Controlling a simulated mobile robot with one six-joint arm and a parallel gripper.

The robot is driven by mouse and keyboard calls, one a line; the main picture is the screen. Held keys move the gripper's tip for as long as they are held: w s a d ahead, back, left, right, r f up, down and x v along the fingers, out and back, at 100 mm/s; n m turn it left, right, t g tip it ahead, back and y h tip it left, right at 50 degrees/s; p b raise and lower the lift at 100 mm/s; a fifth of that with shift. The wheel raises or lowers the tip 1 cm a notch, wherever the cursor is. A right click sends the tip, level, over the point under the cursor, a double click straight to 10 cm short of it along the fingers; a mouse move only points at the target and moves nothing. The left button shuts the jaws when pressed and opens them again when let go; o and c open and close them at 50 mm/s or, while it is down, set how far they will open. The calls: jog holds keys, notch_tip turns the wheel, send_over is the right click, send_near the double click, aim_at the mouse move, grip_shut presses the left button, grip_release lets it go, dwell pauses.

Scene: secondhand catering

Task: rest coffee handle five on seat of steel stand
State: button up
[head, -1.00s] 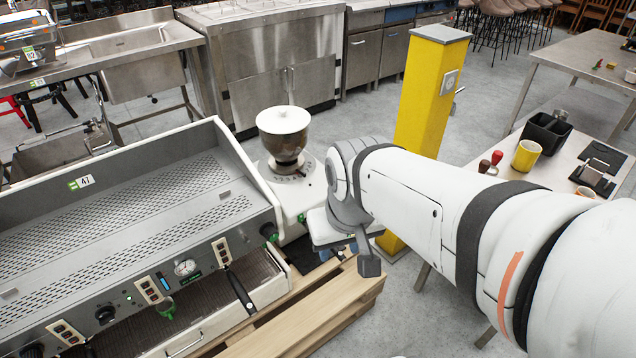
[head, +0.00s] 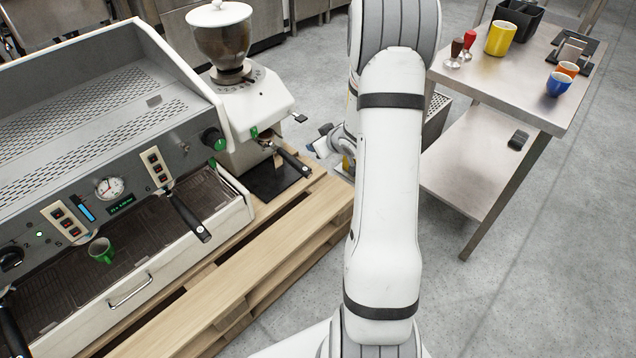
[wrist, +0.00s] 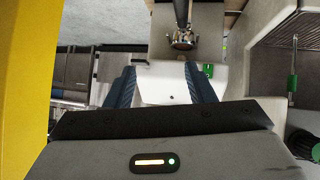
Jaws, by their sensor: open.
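A coffee handle (head: 292,160) with a black grip sits at the fork of the white grinder, its grip pointing toward the lower right. In the wrist view, its metal head (wrist: 183,40) shows beyond my fingers, with the dark grip running up out of frame. No number is readable on it. My gripper (head: 322,142) is partly hidden by my arm in the head view, near the grip's end. In the wrist view, its blue fingers (wrist: 161,86) are apart with nothing between them. A small black-and-steel stand (head: 571,50) is on the steel table; its seat is unclear.
The grinder (head: 240,100) and pallet (head: 260,270) are close to my gripper. The table (head: 500,80) also bears tampers, a yellow mug, cups and a black bin.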

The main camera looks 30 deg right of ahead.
aim_at(305, 169)
notch_tip(305, 169, down, 13)
jog(key=t+y+b, duration=0.1)
jog(key=y+b, duration=0.3)
jog(key=shift+n, duration=0.4)
jog(key=shift+b+x, duration=1.45)
jog(key=shift+x, duration=1.3)
jog(key=shift+d+b+x, duration=0.15)
jog(key=shift+b+x, duration=0.15)
jog(key=shift+x, duration=0.9)
jog(key=shift+d+b+x, duration=0.1)
jog(key=shift+b+x, duration=0.15)
jog(key=shift+x, duration=0.95)
jog(key=shift+w, duration=0.1)
jog(key=shift+c, duration=0.6)
grip_shut()
jog(key=shift+r+p, duration=0.25)
jog(key=shift+p, duration=0.05)
jog(key=shift+d, duration=0.1)
